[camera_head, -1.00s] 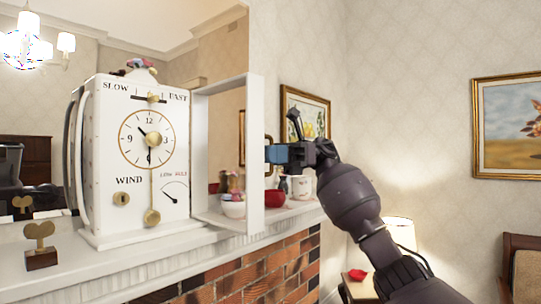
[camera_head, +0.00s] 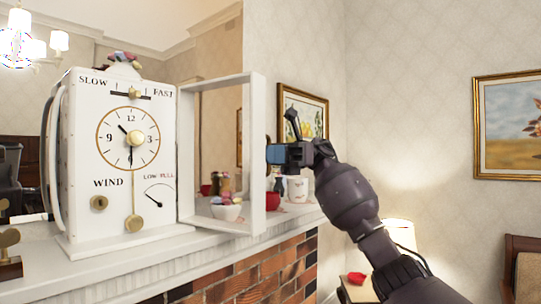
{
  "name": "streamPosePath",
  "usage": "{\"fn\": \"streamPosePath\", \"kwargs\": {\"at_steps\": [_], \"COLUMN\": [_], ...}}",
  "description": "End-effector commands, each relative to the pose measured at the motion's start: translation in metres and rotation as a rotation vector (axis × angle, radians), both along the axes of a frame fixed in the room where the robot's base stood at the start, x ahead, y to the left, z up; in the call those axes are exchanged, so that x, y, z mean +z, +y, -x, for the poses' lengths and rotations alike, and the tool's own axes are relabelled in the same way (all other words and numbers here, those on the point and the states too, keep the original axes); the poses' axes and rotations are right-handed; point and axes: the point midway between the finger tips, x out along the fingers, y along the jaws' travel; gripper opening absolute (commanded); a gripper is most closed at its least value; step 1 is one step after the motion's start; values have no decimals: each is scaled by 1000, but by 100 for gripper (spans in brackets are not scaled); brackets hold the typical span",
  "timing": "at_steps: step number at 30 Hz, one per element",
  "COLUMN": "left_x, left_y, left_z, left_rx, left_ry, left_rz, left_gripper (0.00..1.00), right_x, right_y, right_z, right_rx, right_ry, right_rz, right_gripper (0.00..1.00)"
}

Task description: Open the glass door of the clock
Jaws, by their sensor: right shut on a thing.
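The white clock (camera_head: 86,150) stands upright on the mantel, with its dial (camera_head: 128,138), a pendulum and a small key plate showing on its front. Its door (camera_head: 258,160), a pale frame with a see-through pane, stands swung out from the clock's right side. My right gripper (camera_head: 274,154) is at the door's outer edge, shut on the door's handle, which is mostly hidden by the fingers. My left gripper is not in view.
A bowl (camera_head: 227,213), a red pot (camera_head: 272,202) and a white mug (camera_head: 297,188) stand on the mantel (camera_head: 150,257) near the door. A gold winding key (camera_head: 9,240) is at the left edge. A lamp (camera_head: 400,234) stands lower right.

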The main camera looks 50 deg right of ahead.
Motion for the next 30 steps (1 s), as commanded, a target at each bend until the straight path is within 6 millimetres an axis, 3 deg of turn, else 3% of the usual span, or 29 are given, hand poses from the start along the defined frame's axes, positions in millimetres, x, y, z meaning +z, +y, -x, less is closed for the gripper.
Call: {"fn": "streamPosePath", "kwargs": {"at_steps": [5,6,10,20,23,30], "left_x": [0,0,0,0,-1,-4], "left_y": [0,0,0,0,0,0], "left_z": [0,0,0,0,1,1], "left_rx": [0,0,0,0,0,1], "left_ry": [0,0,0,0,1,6], "left_rz": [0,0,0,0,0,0], "left_gripper": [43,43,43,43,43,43], "right_x": [-1,-1,0,0,0,0], "right_y": [0,0,0,-3,-11,-50], "right_z": [-1,-1,0,0,1,8], "right_rx": [-1,-1,0,-1,-2,-3], "right_ry": [1,1,1,1,1,2], "right_rz": [0,0,0,0,0,-2], "right_gripper": [0,15,33,33,33,33]}}
